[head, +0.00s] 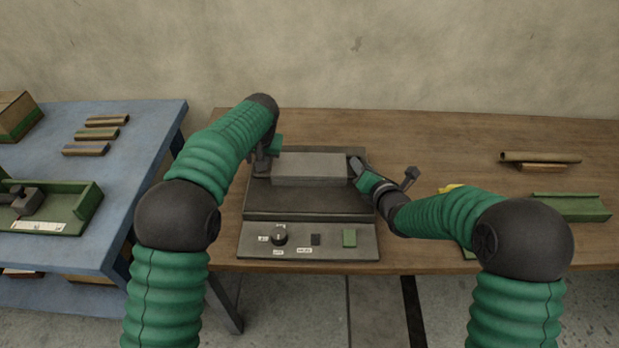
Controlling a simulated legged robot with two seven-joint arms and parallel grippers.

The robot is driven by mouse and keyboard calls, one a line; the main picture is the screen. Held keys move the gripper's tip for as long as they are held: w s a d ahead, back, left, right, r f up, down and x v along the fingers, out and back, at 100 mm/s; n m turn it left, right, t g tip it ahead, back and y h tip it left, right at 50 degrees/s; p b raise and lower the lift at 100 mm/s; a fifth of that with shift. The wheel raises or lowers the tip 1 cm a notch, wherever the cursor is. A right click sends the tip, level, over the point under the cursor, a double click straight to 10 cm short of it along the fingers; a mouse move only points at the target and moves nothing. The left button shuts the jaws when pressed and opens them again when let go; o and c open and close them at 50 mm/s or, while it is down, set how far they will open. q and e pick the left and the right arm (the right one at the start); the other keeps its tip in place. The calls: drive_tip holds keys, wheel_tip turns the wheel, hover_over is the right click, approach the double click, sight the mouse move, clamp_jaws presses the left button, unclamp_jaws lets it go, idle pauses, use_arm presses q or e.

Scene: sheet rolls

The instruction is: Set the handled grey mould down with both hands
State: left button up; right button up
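The grey mould (309,168) is a long pale block, level, over the back part of a dark machine plate (300,205). I cannot tell whether it rests on the plate or hangs just above it. My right gripper (356,170) is at the mould's right end, with its dark fingers against or very close to that end. My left gripper (268,160) is at the left end, mostly hidden behind my own wrist. The mould's handles are hidden by the grippers, and the finger gaps are too small to make out.
The machine's front panel (308,240) has a knob (280,235) and a green button (349,238). A dark lever (410,178) stands right of my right gripper. A roll (540,157) and a green tray (571,207) lie on the wooden table's right. A blue table (130,150) stands left.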

drive_tip(key=shift+d+f, duration=0.1)
drive_tip(key=shift+d, duration=0.05)
use_arm(q)
drive_tip(key=shift+r, duration=0.15)
use_arm(e)
drive_tip(key=shift+w, duration=0.1)
drive_tip(key=shift+s+d, duration=0.1)
drive_tip(key=shift+s, duration=0.2)
use_arm(q)
drive_tip(key=v, duration=1.1)
drive_tip(key=shift+s+d+r, duration=0.15)
drive_tip(key=shift+d, duration=0.05)
use_arm(e)
drive_tip(key=v, duration=1.1)
drive_tip(key=shift+s, duration=0.25)
